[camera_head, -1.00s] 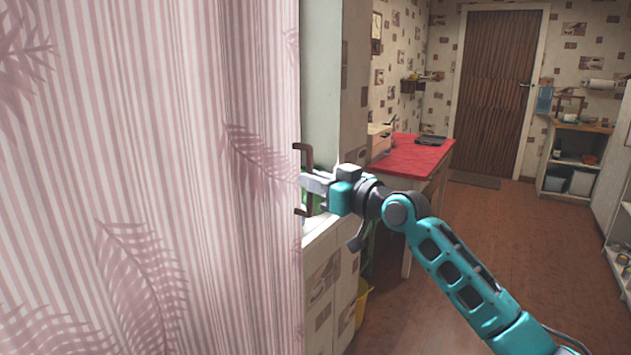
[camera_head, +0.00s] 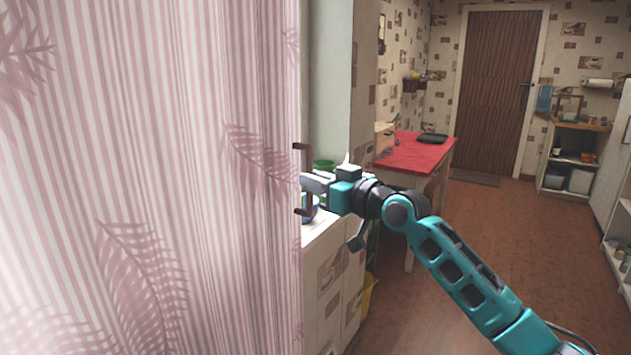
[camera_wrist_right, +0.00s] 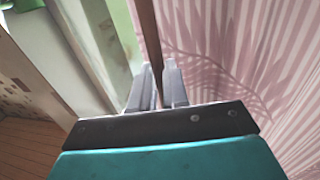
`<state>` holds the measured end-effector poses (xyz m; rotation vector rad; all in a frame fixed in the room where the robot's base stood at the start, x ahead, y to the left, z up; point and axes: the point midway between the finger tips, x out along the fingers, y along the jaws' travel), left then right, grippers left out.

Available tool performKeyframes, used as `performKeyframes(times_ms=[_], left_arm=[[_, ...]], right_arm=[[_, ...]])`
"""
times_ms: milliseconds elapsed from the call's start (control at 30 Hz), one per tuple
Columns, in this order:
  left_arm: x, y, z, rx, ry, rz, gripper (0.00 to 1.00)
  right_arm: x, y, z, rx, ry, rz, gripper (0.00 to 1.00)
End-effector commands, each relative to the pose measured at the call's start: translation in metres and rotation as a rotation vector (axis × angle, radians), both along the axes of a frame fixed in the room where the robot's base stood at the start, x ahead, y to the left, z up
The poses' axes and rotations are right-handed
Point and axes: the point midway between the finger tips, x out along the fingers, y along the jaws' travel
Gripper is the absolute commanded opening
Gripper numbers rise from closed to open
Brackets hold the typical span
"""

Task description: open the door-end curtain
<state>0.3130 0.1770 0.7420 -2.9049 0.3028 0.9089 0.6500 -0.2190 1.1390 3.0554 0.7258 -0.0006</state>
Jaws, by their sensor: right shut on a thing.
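The door-end curtain (camera_head: 150,180), pink and white striped with fern leaves, fills the left half of the head view. Its right edge hangs straight beside the window recess. A brown bracket-shaped handle (camera_head: 309,160) stands at that edge. My right gripper (camera_head: 312,184) is shut on the upright bar of the handle. In the right wrist view the dark bar (camera_wrist_right: 152,50) runs down between the two grey fingers (camera_wrist_right: 158,88), with the curtain (camera_wrist_right: 230,50) to its right. My left gripper is not in view.
A white sill (camera_head: 318,226) with a green pot (camera_head: 323,166) and a bowl, partly hidden, lies behind my right gripper. A red-topped table (camera_head: 415,152) stands beyond. Brown floor (camera_head: 490,230) is clear up to the wooden door (camera_head: 495,90).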

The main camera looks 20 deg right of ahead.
Motion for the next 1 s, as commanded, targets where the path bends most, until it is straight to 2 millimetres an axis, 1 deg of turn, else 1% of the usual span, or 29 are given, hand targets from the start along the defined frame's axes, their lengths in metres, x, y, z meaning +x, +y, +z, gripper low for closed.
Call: performKeyframes(times_ms=[167,200,433,667,767,867,1000], left_arm=[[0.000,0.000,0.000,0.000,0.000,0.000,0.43],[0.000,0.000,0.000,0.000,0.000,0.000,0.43],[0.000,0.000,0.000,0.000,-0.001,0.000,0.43],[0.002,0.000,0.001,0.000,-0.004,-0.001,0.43],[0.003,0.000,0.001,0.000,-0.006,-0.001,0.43],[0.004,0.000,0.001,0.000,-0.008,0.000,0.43],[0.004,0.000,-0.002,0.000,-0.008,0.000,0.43]], right_arm=[[0.000,0.000,0.000,0.000,0.000,0.000,0.00],[0.000,0.000,0.000,0.000,0.000,0.000,0.18],[0.000,0.000,0.000,0.000,0.000,0.000,0.40],[0.000,0.000,0.000,0.000,0.000,0.000,0.40],[-0.004,-0.003,-0.001,0.000,0.000,-0.001,0.40],[-0.013,-0.008,-0.001,-0.001,0.000,-0.001,0.40],[-0.037,-0.020,-0.003,-0.004,0.000,-0.002,0.40]])
